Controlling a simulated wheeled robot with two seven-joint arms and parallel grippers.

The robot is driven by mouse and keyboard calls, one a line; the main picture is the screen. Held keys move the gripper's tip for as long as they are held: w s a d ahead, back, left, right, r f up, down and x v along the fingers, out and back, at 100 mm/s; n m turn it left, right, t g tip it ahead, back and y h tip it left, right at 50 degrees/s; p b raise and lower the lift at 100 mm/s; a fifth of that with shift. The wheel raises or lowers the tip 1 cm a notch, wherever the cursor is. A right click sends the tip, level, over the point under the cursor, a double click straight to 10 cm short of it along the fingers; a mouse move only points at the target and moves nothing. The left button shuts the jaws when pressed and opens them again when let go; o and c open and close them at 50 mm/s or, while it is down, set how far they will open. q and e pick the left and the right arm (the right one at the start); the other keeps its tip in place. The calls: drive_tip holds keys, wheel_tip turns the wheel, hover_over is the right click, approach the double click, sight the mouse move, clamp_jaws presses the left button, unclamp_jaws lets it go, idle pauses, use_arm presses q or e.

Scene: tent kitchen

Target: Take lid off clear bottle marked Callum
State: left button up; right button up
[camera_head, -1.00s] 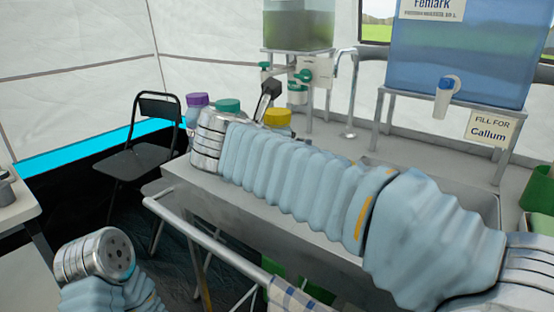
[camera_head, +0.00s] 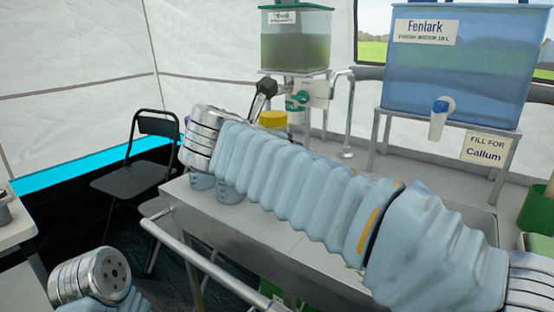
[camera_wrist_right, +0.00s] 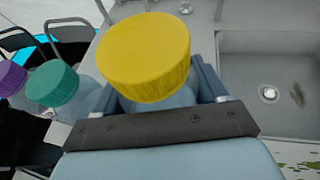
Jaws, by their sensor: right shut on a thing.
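A bottle with a yellow lid (camera_wrist_right: 143,55) sits between the fingers of my right gripper (camera_wrist_right: 160,88) in the right wrist view. The gripper is shut on this bottle, and the lid is on it. In the head view the yellow lid (camera_head: 273,118) shows behind my right forearm, which hides the gripper. A green-lidded bottle (camera_wrist_right: 55,84) and a purple-lidded bottle (camera_wrist_right: 12,78) stand to its left in the wrist view. Two clear bodies (camera_head: 230,190) show below my wrist in the head view. No name is readable on any bottle. My left gripper is out of view.
A blue Fenlark tank (camera_head: 455,65) with a tap stands at the back right above a "FILL FOR Callum" sign (camera_head: 485,148). A green tank (camera_head: 296,45) stands behind. The sink (camera_wrist_right: 285,85) is right of the held bottle. A black chair (camera_head: 140,170) is at left.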

drive_tip(key=s+r, duration=0.1)
drive_tip(key=s+a+r, duration=0.1)
drive_tip(key=r, duration=0.1)
drive_tip(key=s+a+r+p, duration=0.1)
drive_tip(key=r, duration=0.1)
drive_tip(key=shift+s+r, duration=0.1)
drive_tip(key=shift+s, duration=0.25)
drive_tip(key=v, duration=1)
drive_tip(key=shift+w+a, duration=0.15)
drive_tip(key=shift+a, duration=0.15)
